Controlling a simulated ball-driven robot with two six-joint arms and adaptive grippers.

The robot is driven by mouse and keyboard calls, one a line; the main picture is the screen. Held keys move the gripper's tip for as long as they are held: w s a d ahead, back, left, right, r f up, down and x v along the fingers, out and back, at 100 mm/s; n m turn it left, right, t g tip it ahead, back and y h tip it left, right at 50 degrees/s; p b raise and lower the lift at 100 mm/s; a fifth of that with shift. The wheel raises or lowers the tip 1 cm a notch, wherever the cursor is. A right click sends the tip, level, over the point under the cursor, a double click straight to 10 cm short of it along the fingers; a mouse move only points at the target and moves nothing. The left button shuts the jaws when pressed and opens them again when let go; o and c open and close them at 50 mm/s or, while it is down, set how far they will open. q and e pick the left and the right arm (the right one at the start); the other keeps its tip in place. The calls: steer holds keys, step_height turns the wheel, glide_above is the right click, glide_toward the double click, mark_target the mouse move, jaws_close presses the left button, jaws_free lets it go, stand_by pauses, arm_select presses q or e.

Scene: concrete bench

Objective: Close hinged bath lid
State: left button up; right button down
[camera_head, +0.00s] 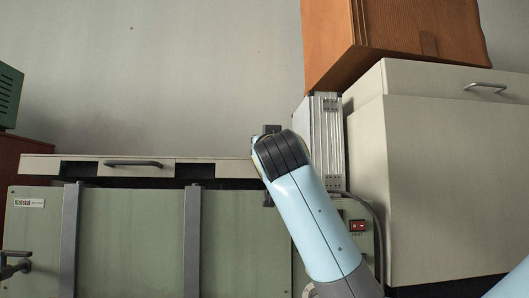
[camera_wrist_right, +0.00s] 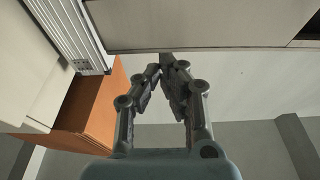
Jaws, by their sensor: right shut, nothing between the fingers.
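The green bath (camera_head: 130,240) with two upright grey straps fills the lower left of the head view. Its cream lid (camera_head: 225,168) shows as a thin, nearly level slab above it, with a dark handle (camera_head: 133,163) on the front edge. Dark gaps show under the slab; I cannot tell whether it rests fully on the rim. My right arm reaches up at the lid's right end and hides its gripper in that view. In the right wrist view my right gripper (camera_wrist_right: 165,66) is shut and empty, its tips close to the edge of a pale panel that looks like the lid (camera_wrist_right: 200,22). My left gripper is out of view.
A grey ribbed metal unit (camera_head: 322,145) and a red switch (camera_head: 357,226) are right of the lid. A cream cabinet (camera_head: 440,180) stands further right, with an orange box (camera_head: 400,35) above. A green box (camera_head: 8,95) is at far left. The space above the lid is clear.

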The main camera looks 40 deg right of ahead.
arm_select(q)
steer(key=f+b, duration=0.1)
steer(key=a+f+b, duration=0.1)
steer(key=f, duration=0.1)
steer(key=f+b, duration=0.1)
steer(key=b, duration=0.1)
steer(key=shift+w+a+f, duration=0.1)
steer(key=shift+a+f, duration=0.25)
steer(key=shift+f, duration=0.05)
arm_select(e)
steer(key=shift+t+h, duration=0.4)
steer(key=shift+t, duration=0.1)
step_height(320, 180, down, 5)
steer(key=shift+s+a+r, duration=0.15)
steer(key=shift+r, duration=0.05)
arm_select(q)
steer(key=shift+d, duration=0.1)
arm_select(e)
step_height(320, 180, up, 5)
steer(key=p, duration=0.3)
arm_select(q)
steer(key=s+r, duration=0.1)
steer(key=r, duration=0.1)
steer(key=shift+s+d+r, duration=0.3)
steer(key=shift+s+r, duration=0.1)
arm_select(e)
steer(key=v, duration=1)
steer(key=shift+s, duration=0.2)
